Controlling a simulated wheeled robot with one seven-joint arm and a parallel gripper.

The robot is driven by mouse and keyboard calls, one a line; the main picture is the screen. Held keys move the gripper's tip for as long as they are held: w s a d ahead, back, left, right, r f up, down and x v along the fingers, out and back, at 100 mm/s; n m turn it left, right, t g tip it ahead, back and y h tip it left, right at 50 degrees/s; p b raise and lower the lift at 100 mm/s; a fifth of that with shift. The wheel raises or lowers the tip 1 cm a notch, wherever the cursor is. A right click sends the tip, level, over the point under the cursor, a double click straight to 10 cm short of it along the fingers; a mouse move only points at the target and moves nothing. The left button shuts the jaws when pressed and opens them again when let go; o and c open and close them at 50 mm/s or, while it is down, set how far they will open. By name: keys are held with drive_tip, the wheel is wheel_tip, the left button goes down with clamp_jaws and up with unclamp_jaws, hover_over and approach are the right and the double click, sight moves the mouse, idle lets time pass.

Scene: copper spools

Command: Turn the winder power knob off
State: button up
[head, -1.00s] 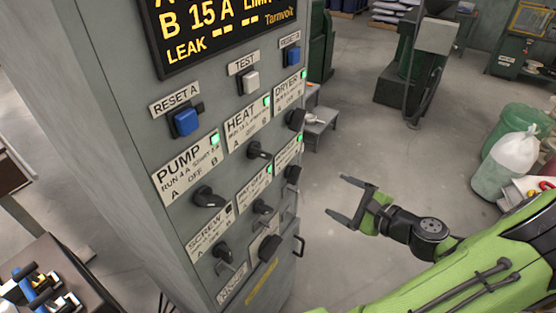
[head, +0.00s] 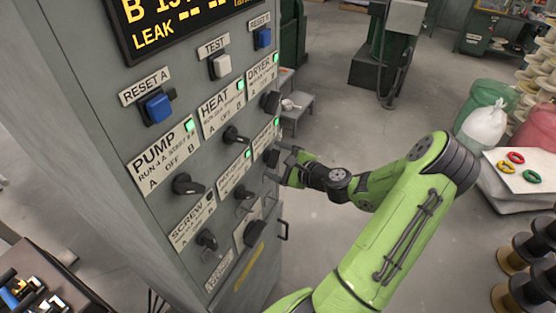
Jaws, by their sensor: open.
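A grey control cabinet (head: 90,110) carries rows of black rotary knobs under white labels. The PUMP, HEAT and DRYER labels can be read, and SCREW sits lower left. The right-hand knob of the second row (head: 271,157) has a label (head: 265,141) too small and slanted to read, with a green lamp lit at its corner. I cannot confirm that it is the winder knob. My gripper (head: 279,164) is open beside this knob, its fingers close to it. Whether they touch or straddle the knob cannot be told.
The DRYER knob (head: 271,102) is just above my gripper. A larger black knob (head: 254,233) and a cabinet handle (head: 282,231) are below. A grey step (head: 290,110) stands behind the cabinet.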

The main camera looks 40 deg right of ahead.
drive_tip(key=c, duration=1.1)
drive_tip(key=shift+o, duration=0.2)
